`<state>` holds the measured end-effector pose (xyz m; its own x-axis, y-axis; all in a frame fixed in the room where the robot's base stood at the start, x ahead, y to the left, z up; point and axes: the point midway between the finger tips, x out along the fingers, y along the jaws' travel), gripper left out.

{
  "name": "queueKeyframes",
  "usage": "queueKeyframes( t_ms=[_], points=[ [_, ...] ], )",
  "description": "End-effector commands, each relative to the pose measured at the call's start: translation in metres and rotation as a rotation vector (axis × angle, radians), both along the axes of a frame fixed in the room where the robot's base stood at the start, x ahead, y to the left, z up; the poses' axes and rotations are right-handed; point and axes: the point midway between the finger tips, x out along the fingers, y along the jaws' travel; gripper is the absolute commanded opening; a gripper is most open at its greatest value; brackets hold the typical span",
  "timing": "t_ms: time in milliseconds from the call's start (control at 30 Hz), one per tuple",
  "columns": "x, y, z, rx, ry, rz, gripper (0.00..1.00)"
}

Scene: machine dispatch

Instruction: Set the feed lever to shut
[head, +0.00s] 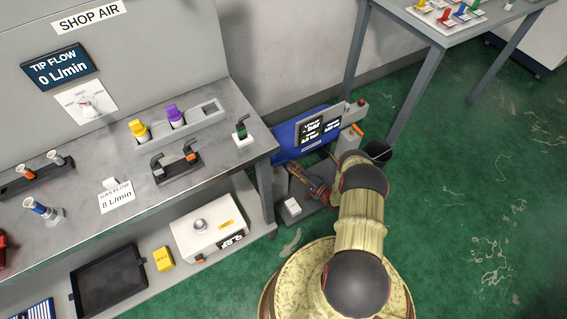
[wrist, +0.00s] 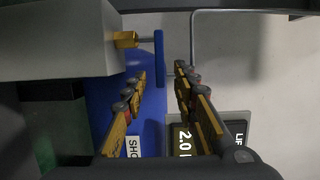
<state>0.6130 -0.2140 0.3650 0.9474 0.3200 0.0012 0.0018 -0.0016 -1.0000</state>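In the wrist view, a blue bar handle (wrist: 158,58) sits on a brass stem (wrist: 125,40) that comes out of a grey block (wrist: 60,42). It looks like the feed lever, but no label naming it is readable. My gripper (wrist: 160,75) is open and empty. Its two fingers point toward the blue handle, which shows near and between the fingertips; contact cannot be told. In the head view, my gripper (head: 312,187) is low in front of the machine's blue panel (head: 287,145), partly hidden by my arm. The lever cannot be made out there.
Display screens (head: 318,128) stand on the blue panel. A grey bench (head: 120,190) with holders and levers is at left, with a white box (head: 208,222) on its lower shelf. Green floor (head: 480,200) is clear at right.

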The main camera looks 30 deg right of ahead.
Motion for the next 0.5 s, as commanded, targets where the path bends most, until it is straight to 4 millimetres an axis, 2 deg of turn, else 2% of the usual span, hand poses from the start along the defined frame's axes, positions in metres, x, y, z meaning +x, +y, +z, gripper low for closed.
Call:
queueKeyframes(
  t_ms=[100,300,500],
  points=[
    [0.019,0.008,-0.002,-0.001,0.001,0.005,0.29],
    [0.043,0.015,-0.002,0.001,0.001,0.002,0.29],
    [0.051,0.018,-0.001,0.001,0.001,0.002,0.29]
  ],
)
